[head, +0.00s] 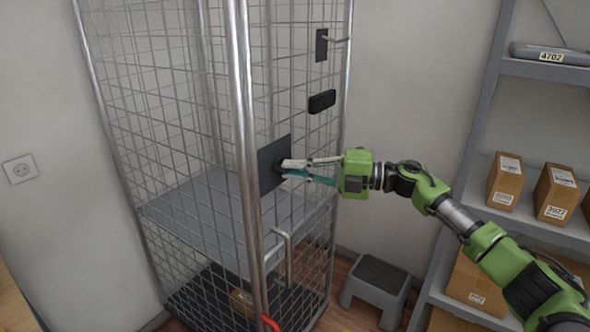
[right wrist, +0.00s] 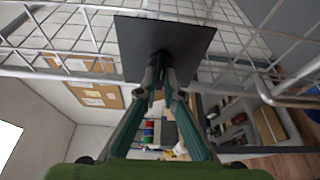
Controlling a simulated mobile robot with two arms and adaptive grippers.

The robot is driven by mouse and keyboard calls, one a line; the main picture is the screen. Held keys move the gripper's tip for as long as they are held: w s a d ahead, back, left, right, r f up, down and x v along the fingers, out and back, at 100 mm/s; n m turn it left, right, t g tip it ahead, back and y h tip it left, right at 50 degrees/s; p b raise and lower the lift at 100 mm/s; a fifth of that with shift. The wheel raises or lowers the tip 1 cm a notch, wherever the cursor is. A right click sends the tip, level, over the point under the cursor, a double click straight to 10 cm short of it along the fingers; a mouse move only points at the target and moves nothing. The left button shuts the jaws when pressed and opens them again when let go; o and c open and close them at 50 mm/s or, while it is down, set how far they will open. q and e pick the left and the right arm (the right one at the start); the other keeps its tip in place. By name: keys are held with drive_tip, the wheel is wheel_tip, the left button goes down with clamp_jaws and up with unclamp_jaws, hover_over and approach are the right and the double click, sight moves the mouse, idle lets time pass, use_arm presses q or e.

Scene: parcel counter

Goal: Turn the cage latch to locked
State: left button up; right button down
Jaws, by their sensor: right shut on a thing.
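The tall wire cage (head: 240,70) stands left of centre in the head view. A dark square latch plate (head: 265,160) is fixed to its mesh side; it also fills the top middle of the right wrist view (right wrist: 190,38). A small dark latch knob (right wrist: 160,58) sticks out from the plate. My right gripper (head: 284,168) reaches in from the right, its fingers closed around the knob in front of the plate. The fingers hide most of the knob, so its turned position cannot be read. My left gripper is not in view.
A black box (head: 322,101) and a small bracket (head: 321,45) sit higher on the cage side. A bent metal handle (head: 288,258) projects below the plate. A grey step stool (head: 376,283) stands on the floor. Shelves with parcels (head: 505,182) stand right, beside my arm.

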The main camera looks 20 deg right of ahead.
idle(0.4)
drive_tip(key=c, duration=2.2)
unclamp_jaws()
drive_tip(key=v, duration=1.2)
